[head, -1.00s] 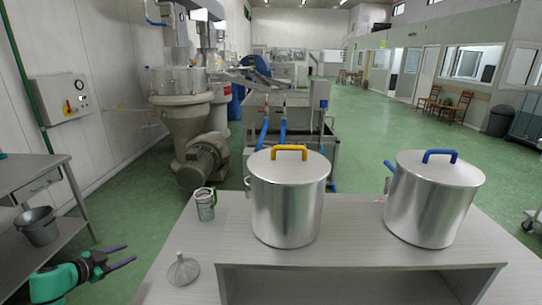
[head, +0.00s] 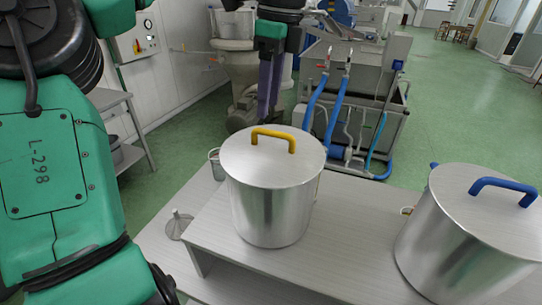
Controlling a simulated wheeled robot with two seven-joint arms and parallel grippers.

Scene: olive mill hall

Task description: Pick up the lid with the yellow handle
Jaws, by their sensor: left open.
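The lid with the yellow handle (head: 240,158) is a round silver lid, lying on a tall metal pot (head: 270,215) on the shelf. Its yellow handle (head: 273,136) is an upright arch. My left gripper (head: 268,120) is open and empty, with its dark purple fingers pointing down. In the picture its tips end just above the handle, near the lid's far edge; I cannot tell the exact depth gap. My right gripper is not in view.
A second metal pot (head: 445,245) at the right has a lid with a blue handle (head: 503,185). The grey shelf (head: 345,225) is clear between the pots.

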